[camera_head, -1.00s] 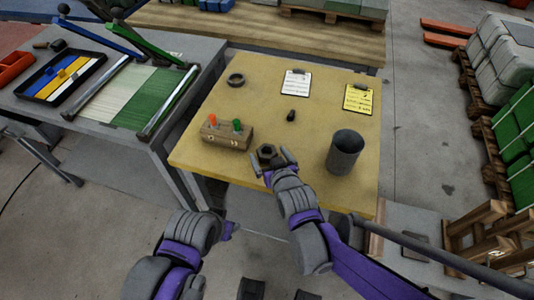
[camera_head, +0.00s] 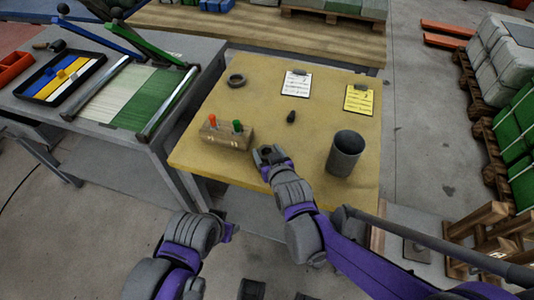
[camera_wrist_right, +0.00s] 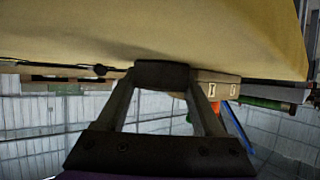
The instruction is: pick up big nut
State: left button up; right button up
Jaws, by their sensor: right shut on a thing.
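The big nut (camera_head: 266,150) is a dark grey piece near the front edge of the yellow table, partly hidden by my right gripper. My right gripper (camera_head: 270,155) is shut on it. In the right wrist view the nut (camera_wrist_right: 162,73) shows as a dark block between the two fingertips, close to the table surface. I cannot tell whether it is clear of the table. My left gripper (camera_head: 230,231) is low in front of the table, away from the nut. Its jaws are too unclear to tell open from shut.
A wooden block with red and green pegs (camera_head: 226,135) stands left of the nut, and a grey cup (camera_head: 345,153) stands to its right. A dark ring (camera_head: 236,80), a small black piece (camera_head: 291,117) and two clipboards (camera_head: 296,84) lie farther back.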

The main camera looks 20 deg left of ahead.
aim_at(267, 152)
jog(key=shift+r, duration=0.1)
grip_shut()
notch_tip(267, 152, up, 10)
jog(key=shift+f+p, duration=0.1)
jog(key=shift+p, duration=1.15)
